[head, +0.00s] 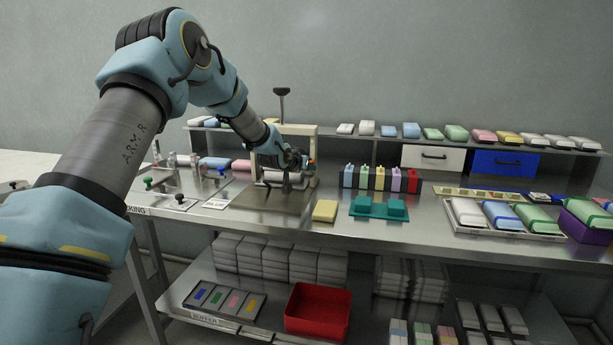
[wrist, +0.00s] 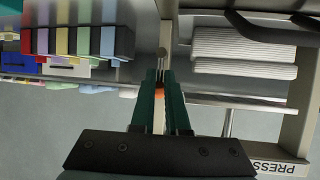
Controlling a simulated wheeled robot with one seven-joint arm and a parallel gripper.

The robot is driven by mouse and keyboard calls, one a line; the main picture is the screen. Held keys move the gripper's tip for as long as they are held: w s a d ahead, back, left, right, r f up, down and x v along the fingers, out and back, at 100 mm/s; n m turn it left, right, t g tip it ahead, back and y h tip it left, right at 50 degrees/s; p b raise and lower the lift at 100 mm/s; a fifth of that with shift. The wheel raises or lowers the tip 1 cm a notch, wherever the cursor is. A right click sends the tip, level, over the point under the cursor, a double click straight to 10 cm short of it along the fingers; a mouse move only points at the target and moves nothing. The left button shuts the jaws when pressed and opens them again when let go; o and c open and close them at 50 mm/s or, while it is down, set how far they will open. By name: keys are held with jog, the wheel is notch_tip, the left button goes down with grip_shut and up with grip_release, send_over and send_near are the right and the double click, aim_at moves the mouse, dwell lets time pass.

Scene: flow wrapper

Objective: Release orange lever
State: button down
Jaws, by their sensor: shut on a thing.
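The orange lever (wrist: 158,93) shows as a small patch of orange between my gripper's dark green fingers in the wrist view. My gripper (wrist: 161,74) is shut on it, and the fingers hide most of the lever. In the head view a speck of orange (head: 312,161) shows at the right side of the beige press frame, beside my gripper (head: 303,164). The press frame (wrist: 301,130), labelled PRESS, stands to the right of the fingers in the wrist view, with white ribbed rollers (wrist: 245,50) near it.
A row of coloured blocks (head: 380,179) stands just right of the press. A yellow block (head: 325,211) and a teal fixture (head: 379,208) lie in front on the steel bench. A shelf with small packs (head: 456,132) and two drawers (head: 433,158) runs behind.

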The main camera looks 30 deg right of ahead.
jog(key=shift+w+d+r, duration=0.1)
jog(key=shift+d+r, duration=0.05)
jog(key=shift+r, duration=0.35)
jog(key=c, duration=1.2)
grip_release()
jog(key=shift+c, duration=0.2)
jog(key=o, duration=0.3)
jog(key=shift+o, duration=0.3)
jog(key=shift+f, duration=0.25)
jog(key=b+v, duration=0.2)
jog(key=v, duration=0.9)
